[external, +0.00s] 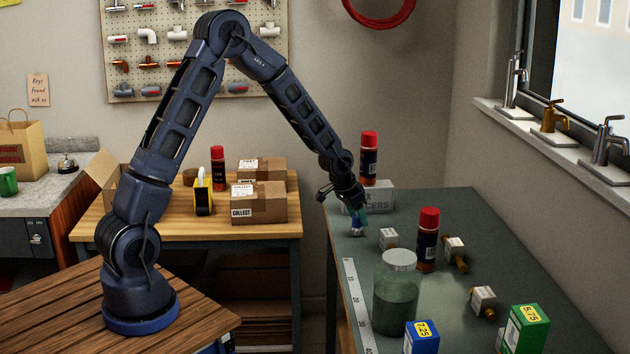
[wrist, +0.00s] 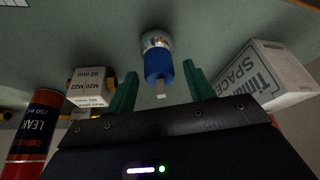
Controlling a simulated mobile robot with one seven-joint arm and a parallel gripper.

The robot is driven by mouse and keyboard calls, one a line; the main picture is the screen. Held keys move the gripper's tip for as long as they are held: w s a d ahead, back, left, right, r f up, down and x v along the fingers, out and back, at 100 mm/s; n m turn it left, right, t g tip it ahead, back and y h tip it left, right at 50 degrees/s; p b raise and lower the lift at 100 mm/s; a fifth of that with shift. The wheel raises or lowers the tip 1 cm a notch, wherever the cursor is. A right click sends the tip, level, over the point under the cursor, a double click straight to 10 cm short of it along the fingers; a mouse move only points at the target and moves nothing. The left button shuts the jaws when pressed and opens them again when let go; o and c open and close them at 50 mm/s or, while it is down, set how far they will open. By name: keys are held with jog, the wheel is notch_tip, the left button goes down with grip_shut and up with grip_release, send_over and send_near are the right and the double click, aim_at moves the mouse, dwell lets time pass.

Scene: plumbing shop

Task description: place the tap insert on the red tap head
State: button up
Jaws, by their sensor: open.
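A small blue and silver piece (wrist: 158,62) with a pale stem stands on the grey-green bench, between and a little beyond my fingertips in the wrist view; it may be the tap insert. It also shows in the external view (external: 357,229), just under my gripper (external: 358,213). My gripper (wrist: 159,72) is open, its two green fingers apart on either side of the piece, and holds nothing. I cannot make out a red tap head in either view.
A "spacers" box (wrist: 265,75) stands close on the right in the wrist view. A white labelled block (wrist: 88,88) and a spray can (wrist: 35,130) are on the left. A glass jar (external: 396,300) and several small boxes and cans crowd the bench's near half.

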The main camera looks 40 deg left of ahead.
jog(key=s+a+r+n+y, duration=0.1)
jog(key=s+a+r, duration=0.3)
jog(key=s+r, duration=0.5)
jog(key=s+a+r, duration=0.4)
jog(key=s+r, duration=0.1)
jog(key=r, duration=0.7)
jog(key=s+a+r+n, duration=0.1)
jog(key=s+a+r, duration=0.1)
jog(key=s, duration=0.8)
jog(key=s+a+r+n, duration=0.1)
jog(key=s+a+r, duration=0.2)
jog(key=s, duration=0.7)
jog(key=s+a+r+n, duration=0.1)
jog(key=s+a+r, duration=0.2)
jog(key=s, duration=0.7)
jog(key=shift+a+t+y, duration=0.3)
jog(key=shift+a+y, duration=0.1)
jog(key=shift+a, duration=0.35)
jog(key=shift+r, duration=0.1)
